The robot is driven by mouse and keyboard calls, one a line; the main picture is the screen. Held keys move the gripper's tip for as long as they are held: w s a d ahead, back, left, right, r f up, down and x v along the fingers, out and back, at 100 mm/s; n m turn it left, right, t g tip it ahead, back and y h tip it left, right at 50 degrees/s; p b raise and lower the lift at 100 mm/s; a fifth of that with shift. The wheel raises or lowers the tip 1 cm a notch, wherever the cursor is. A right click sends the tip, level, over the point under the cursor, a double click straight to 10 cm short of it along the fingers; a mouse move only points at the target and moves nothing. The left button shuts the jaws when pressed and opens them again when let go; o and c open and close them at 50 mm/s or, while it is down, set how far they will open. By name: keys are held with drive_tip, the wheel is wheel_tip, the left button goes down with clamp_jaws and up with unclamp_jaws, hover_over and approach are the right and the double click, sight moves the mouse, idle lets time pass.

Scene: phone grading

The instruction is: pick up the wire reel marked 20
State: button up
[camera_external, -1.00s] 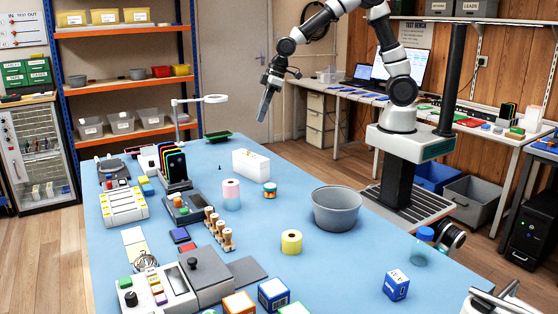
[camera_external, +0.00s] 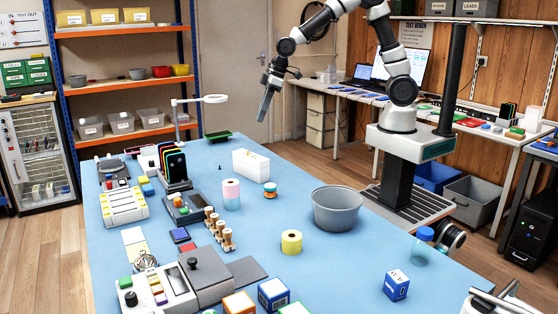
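No number 20 is legible on anything in this view, so I cannot tell which thing is the marked reel. Reel-like things stand on the blue table (camera_external: 330,265): a short yellow roll (camera_external: 291,242) with a hole in its top, left of the grey bowl; a small orange and teal round piece (camera_external: 270,190); and a taller pink and pale blue cylinder (camera_external: 231,194). My gripper (camera_external: 262,117) hangs high above the far end of the table, apart from all of them. Its fingers are seen from the side, so their opening is unclear. No held object shows.
A grey bowl (camera_external: 336,209) stands right of the middle. A white box (camera_external: 250,164) lies behind the reels. Wooden-handled stamps (camera_external: 220,231) stand left of the yellow roll. A blue box (camera_external: 396,285) and a blue-capped jar (camera_external: 421,248) are at right. Clear table surrounds the yellow roll's front.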

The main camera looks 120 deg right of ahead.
idle(0.3)
drive_tip(key=o, duration=1.2)
drive_tip(key=shift+o, duration=0.2)
drive_tip(key=shift+a, duration=0.1)
drive_tip(key=n+g+y+b, duration=0.2)
drive_tip(key=n+g, duration=0.2)
drive_tip(key=n, duration=0.2)
hover_over(270, 186)
wheel_tip(270, 186, down, 3)
drive_tip(key=f, duration=0.7)
drive_tip(key=f+b, duration=0.1)
drive_tip(key=f, duration=0.2)
drive_tip(key=shift+s+a+f, duration=0.15)
drive_tip(key=shift+a+f, duration=0.1)
drive_tip(key=shift+f, duration=0.05)
drive_tip(key=shift+d+f+b, duration=0.15)
drive_tip(key=shift+d+f, duration=0.05)
drive_tip(key=shift+f, duration=1.4)
drive_tip(key=shift+d+f+b, duration=0.15)
drive_tip(key=shift+f, duration=1.45)
